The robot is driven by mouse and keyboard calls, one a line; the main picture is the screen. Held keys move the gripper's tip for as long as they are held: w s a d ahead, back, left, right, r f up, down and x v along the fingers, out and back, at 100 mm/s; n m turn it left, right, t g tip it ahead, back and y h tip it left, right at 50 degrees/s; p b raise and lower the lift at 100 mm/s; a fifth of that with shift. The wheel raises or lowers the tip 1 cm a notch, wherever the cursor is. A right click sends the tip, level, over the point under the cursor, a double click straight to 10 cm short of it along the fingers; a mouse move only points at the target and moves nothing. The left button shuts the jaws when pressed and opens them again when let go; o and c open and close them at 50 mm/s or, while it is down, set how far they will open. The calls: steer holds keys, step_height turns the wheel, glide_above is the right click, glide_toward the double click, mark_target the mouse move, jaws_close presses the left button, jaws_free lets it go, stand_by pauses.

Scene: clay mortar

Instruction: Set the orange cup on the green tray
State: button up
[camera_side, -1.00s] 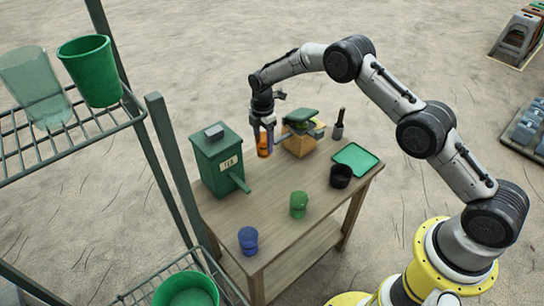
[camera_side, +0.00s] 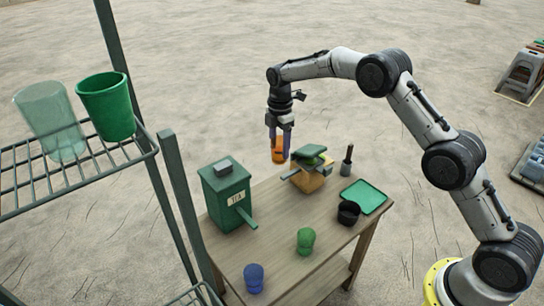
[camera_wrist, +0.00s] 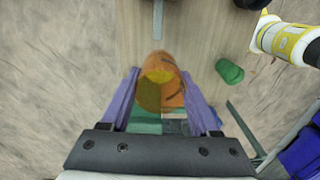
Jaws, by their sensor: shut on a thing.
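My gripper (camera_side: 279,148) is shut on the orange cup (camera_side: 278,156). It holds the cup in the air above the far side of the table, left of the wooden box with the green top. In the wrist view the orange cup (camera_wrist: 160,92) sits between the two purple fingers, with its yellowish round face toward the camera. The green tray (camera_side: 363,196) lies flat on the right end of the table, apart from the cup. Its visible surface is empty. The wrist view does not clearly show the tray.
The green TEA box (camera_side: 226,193) stands at the table's left. The wooden box (camera_side: 309,179) stands between cup and tray. A black cup (camera_side: 348,213) is close against the tray's near-left side, a dark tool (camera_side: 346,162) behind it. Green (camera_side: 306,240) and blue (camera_side: 254,278) cups stand in front.

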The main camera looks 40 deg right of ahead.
steer(key=s+d+m, duration=0.3)
steer(key=s+d, duration=0.6)
steer(key=d, duration=0.3)
steer(key=s+d+m, duration=0.3)
steer(key=s+d, duration=0.6)
steer(key=d, duration=0.4)
steer(key=shift+a+f, duration=0.15)
steer(key=shift+f, duration=8.7)
steer(key=o, duration=1.1)
steer(key=shift+r, duration=4.05)
